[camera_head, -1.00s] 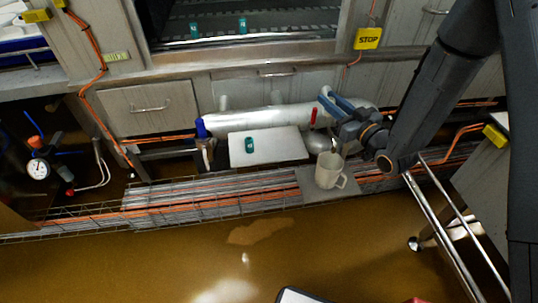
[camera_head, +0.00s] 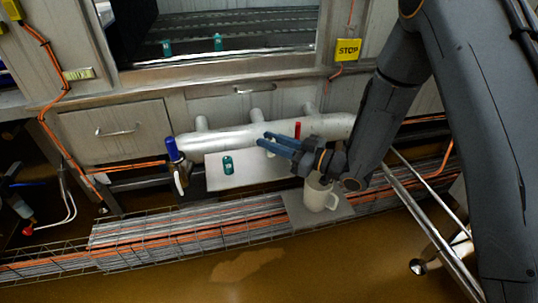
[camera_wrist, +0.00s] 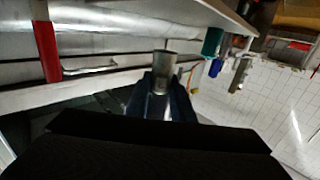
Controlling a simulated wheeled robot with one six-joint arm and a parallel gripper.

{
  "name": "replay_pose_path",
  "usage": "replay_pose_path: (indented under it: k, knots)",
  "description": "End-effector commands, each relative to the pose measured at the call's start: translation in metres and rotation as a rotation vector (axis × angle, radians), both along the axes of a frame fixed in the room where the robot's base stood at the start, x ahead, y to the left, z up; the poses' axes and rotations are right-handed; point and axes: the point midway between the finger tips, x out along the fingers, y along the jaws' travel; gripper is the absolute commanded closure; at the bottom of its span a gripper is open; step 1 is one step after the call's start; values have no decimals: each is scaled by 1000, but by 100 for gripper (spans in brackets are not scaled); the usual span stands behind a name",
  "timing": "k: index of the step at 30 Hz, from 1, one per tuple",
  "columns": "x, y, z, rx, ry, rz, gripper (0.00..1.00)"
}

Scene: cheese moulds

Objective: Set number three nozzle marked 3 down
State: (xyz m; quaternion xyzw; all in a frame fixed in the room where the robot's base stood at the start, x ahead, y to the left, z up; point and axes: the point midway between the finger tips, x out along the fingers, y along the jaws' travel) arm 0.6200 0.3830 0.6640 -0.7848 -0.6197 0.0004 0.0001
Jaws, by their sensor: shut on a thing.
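My gripper (camera_head: 268,142) is shut on a small silvery cylindrical nozzle (camera_wrist: 165,62), which stands out between the fingertips in the wrist view. No number on it is legible. In the head view the fingers point left, in front of the large metal pipe and near the right part of a pale board (camera_head: 215,182). The fingers mostly hide the nozzle there, and I cannot tell whether it touches the board. A teal piece (camera_head: 228,165) with a pale mark stands on the board, left of my gripper. A teal piece also shows in the wrist view (camera_wrist: 212,42).
A white mug (camera_head: 320,198) stands on a grey plate below my gripper. Two teal pieces (camera_head: 218,42) stand at the back.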

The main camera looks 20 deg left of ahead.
Motion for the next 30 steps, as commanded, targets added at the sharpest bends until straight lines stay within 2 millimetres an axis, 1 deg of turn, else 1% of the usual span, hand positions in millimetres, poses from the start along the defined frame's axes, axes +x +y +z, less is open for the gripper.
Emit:
replay_pose_path:
  k: [5,9,11,22,23,24,26,30]
  knots:
    - [0,0,-14,0,1,0,100]
    - [0,0,-34,0,2,-1,100]
    - [0,0,-40,1,1,-1,100]
    - [0,0,-43,1,0,-1,100]
    - [0,0,-43,1,-1,-1,77]
    - [0,0,-43,1,-1,-1,70]
    - [0,0,-43,1,-1,-1,60]
    - [0,0,-43,1,-1,-1,60]
